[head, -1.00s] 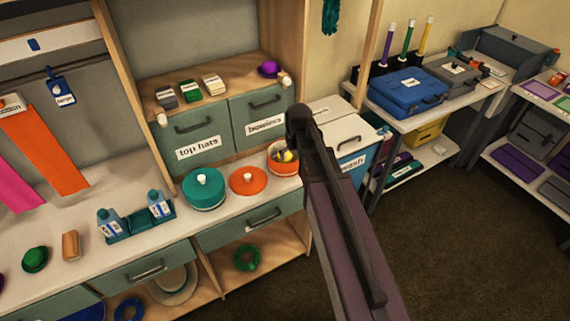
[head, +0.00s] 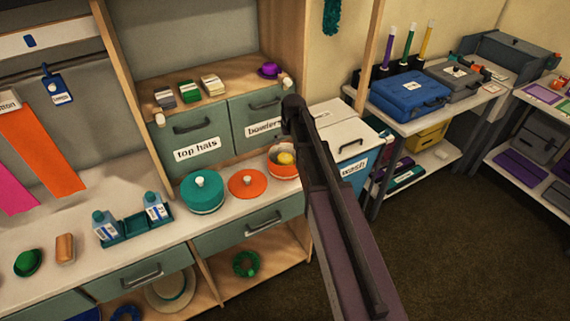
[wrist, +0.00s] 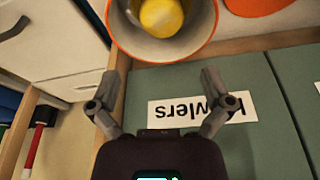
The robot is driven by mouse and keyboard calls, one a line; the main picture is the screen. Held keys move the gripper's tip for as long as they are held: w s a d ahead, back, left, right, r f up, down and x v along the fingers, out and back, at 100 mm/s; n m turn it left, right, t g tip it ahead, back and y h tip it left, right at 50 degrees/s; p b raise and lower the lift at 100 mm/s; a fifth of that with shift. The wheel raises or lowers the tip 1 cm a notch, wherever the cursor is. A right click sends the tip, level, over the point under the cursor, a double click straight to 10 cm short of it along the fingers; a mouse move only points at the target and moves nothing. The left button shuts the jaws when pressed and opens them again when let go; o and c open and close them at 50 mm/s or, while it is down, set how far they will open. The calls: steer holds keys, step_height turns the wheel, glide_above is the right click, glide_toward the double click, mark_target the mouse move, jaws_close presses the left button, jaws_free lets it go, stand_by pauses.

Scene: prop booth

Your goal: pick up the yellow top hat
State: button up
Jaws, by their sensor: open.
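A small yellow thing (head: 285,158), which looks like the yellow top hat, lies in an orange-rimmed round box (head: 273,168) on the counter. In the wrist view the yellow hat (wrist: 161,16) is at the top edge, partly cut off, inside the box's pale interior (wrist: 130,35). My gripper (wrist: 159,77) is open and empty, its two fingers spread. In that view the fingertips point toward the box but stay short of it, over the face of the "bowlers" drawer (wrist: 165,112). In the head view my arm hides the gripper's fingers.
An orange lid (head: 248,184) and a closed teal round box (head: 202,192) stand left of the open box. The "top hats" drawer (head: 190,143) is shut. A purple hat (head: 269,70) sits on the shelf above. A wash bin (head: 350,170) stands to the right.

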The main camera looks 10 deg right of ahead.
mark_target(285, 157)
steer(key=shift+b+x, duration=3.75)
steer(key=shift+x, duration=0.3)
steer(key=shift+f, duration=0.15)
step_height(285, 157, down, 3)
steer(key=b, duration=0.3)
steer(key=shift+a, duration=0.15)
steer(key=shift+b+x, duration=1)
steer(key=shift+b, duration=0.1)
steer(key=c, duration=0.6)
